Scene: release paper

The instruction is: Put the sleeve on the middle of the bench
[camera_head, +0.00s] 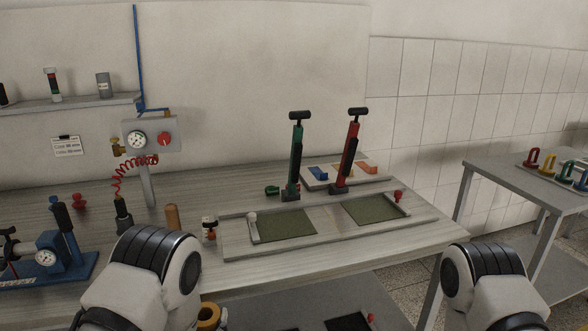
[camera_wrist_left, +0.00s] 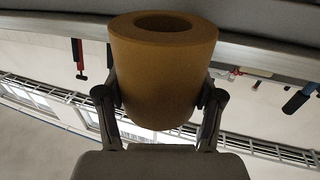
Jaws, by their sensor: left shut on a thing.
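The sleeve (camera_wrist_left: 163,75) is a tan-brown hollow cylinder with a round bore. In the left wrist view my left gripper (camera_wrist_left: 160,88) is shut on it, one finger on each side. In the head view the sleeve's ring-shaped end (camera_head: 208,317) shows low, beside my left arm and in front of the bench's near edge. My left fingers are hidden there. The bench (camera_head: 100,222) is a long grey wooden top. My right arm shows at the lower right, but its gripper is out of view.
A frame (camera_head: 330,236) with two green mats lies on the bench's right half. A green pump (camera_head: 296,160) and a red pump (camera_head: 350,152) stand behind it. A blue device (camera_head: 65,250) and a wooden handle (camera_head: 172,217) stand left. A side table (camera_head: 515,172) is at right.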

